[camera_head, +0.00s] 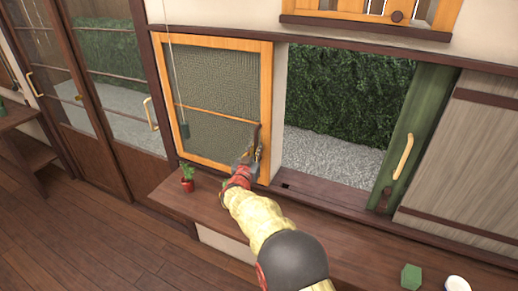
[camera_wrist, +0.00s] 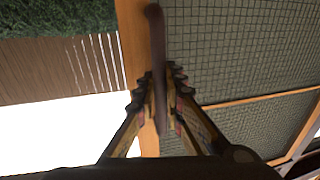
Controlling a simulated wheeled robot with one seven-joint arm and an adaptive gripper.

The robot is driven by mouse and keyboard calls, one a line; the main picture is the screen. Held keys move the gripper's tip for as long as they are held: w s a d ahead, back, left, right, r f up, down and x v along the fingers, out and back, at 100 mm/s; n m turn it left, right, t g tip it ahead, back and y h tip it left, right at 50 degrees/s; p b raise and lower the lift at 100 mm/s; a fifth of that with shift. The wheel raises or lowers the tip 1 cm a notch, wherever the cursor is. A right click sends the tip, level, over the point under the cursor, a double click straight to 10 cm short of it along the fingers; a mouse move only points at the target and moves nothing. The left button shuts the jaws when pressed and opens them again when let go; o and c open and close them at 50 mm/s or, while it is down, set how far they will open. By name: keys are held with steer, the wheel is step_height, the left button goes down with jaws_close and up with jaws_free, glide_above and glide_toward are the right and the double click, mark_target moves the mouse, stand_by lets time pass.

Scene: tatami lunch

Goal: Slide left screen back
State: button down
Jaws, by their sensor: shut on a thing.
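The left screen (camera_head: 215,85) is an orange wooden frame with grey-green mesh, standing at the left of the window opening. Its mesh fills the right of the wrist view (camera_wrist: 240,50). A dark upright handle (camera_wrist: 157,60) sits on the frame's right stile. My gripper (camera_head: 252,150) is at that stile in the head view, low on its right edge. In the wrist view, the fingers (camera_wrist: 158,85) are closed around the handle from both sides. The lower end of the handle lies between the fingers.
The opening right of the screen shows a hedge (camera_head: 345,95) and gravel (camera_head: 330,155). A green panel with a yellow handle (camera_head: 403,157) stands at its right. A red-potted plant (camera_head: 188,180), a green block (camera_head: 411,277) and a white cup (camera_head: 457,284) are on the wooden ledge (camera_head: 330,235).

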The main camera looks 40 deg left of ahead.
steer(key=c, duration=1.9)
jaws_free()
steer(key=v, duration=1.2)
